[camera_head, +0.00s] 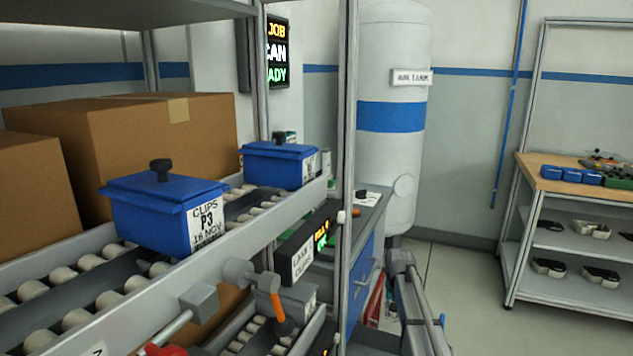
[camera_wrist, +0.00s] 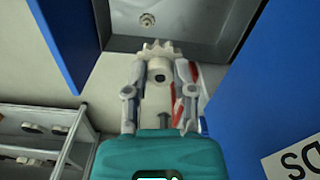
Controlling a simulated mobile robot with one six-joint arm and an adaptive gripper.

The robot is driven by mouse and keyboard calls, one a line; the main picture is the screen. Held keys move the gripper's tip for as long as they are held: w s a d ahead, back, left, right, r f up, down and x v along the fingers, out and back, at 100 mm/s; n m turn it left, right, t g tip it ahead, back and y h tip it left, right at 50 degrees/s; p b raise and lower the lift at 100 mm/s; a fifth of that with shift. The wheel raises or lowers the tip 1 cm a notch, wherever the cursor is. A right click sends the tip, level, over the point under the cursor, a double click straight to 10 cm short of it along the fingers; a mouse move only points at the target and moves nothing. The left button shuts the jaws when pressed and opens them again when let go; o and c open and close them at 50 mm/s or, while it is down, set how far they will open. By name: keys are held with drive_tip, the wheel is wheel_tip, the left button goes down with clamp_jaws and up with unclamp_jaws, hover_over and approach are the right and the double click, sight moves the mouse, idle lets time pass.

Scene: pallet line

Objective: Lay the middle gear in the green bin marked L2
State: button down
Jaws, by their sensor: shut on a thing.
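In the wrist view, my gripper (camera_wrist: 161,74) is shut on a pale toothed gear (camera_wrist: 158,49), held between its two fingertips. A grey open tray or drawer (camera_wrist: 205,46) lies beyond the gear at the top of that view. A small pale round part (camera_wrist: 147,20) sits inside it, too small to name surely. In the head view, a green bin (camera_head: 618,177) stands at the right end of the wooden workbench, cut by the picture edge. I cannot read any L2 mark on it. My gripper is not visible in the head view.
Blue lidded bins (camera_head: 150,215) stand on a roller rack (camera_head: 255,228) at left. A metal post (camera_head: 346,120) rises beside it. A blue cabinet (camera_head: 364,262) stands behind. The workbench (camera_head: 548,172) holds several blue bins. Floor is clear before the bench. Blue panels flank my gripper in the wrist view.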

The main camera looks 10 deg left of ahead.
wheel_tip(320, 180, up, 42)
drive_tip(key=p, duration=4)
drive_tip(key=shift+f, duration=0.25)
drive_tip(key=shift+d, duration=0.1)
